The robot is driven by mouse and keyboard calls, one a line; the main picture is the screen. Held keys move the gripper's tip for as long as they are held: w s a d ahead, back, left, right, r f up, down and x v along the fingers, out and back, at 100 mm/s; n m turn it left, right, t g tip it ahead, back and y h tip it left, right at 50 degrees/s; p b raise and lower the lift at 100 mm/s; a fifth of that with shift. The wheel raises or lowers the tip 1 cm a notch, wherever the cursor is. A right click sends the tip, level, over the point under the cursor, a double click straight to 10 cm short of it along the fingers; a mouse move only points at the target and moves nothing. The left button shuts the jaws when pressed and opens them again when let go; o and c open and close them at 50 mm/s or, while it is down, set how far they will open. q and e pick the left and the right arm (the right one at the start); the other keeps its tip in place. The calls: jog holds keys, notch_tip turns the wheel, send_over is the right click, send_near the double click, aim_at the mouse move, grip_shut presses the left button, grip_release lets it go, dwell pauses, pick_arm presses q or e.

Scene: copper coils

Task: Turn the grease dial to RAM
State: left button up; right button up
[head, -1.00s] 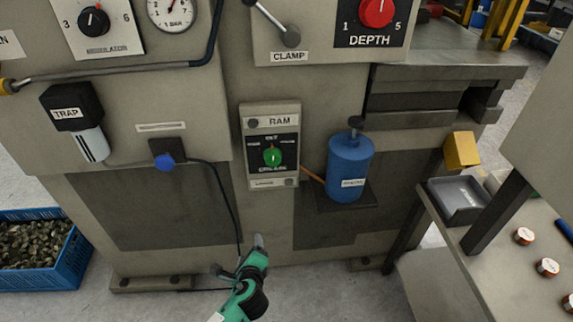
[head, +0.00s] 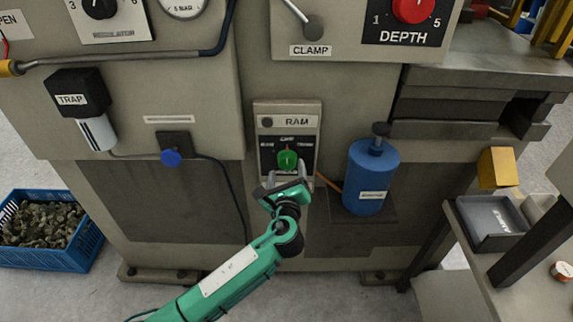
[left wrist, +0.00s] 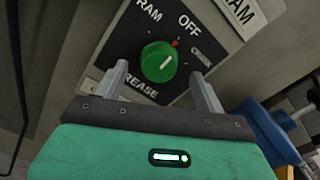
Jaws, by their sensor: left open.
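The grease dial is a green round knob (head: 288,160) on a black plate under a RAM sign (head: 297,121). My left gripper (head: 287,175) is open just below and in front of the knob. In the left wrist view its fingers (left wrist: 159,76) stand either side of the knob, apart from it. My right gripper is not in view.
A blue canister (head: 369,176) stands on a ledge to the right of the dial panel. A black TRAP unit (head: 78,97) and a blue knob (head: 171,157) are to its left. A blue crate (head: 52,258) of scrap is on the floor. A grey tray (head: 487,224) is at right.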

aim_at(286, 164)
pick_arm(q)
jog(key=shift+w, duration=1.8)
jog(key=c, duration=0.9)
jog(key=shift+c, duration=0.2)
